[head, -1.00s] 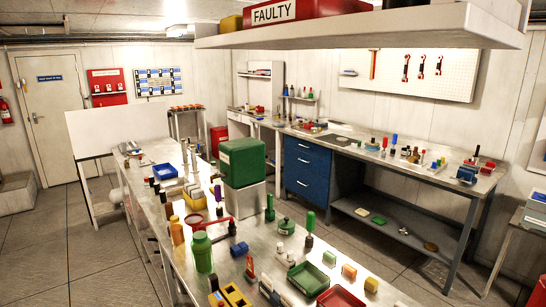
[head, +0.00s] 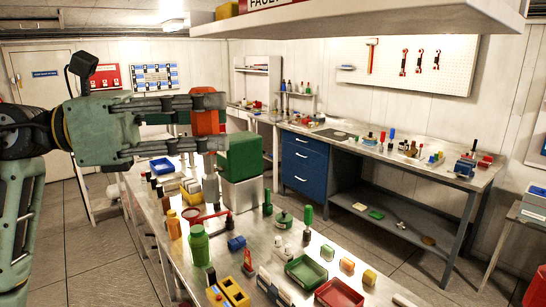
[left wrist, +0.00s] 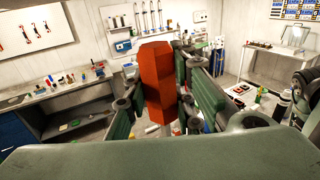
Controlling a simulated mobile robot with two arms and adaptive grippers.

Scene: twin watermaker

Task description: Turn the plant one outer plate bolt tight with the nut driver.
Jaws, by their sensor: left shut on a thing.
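My left gripper (head: 212,123) reaches in from the left above the long metal bench (head: 262,262). It is shut on an orange-red handle (head: 205,124), which looks like the nut driver's. A pale grey shaft seems to run down below the fingers. In the left wrist view the handle (left wrist: 160,88) stands between the two green-padded fingers (left wrist: 164,100). The driver's lower end is hard to make out against the bench. I cannot pick out the plant one outer plate bolt in either view. My right gripper is not in view.
A green box (head: 245,157) on a metal block stands just beyond the gripper. A green bottle (head: 198,245), a green tray (head: 306,271) and a red tray (head: 340,294) crowd the near bench. A white shelf (head: 370,22) overhangs at top. Open floor lies between the benches.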

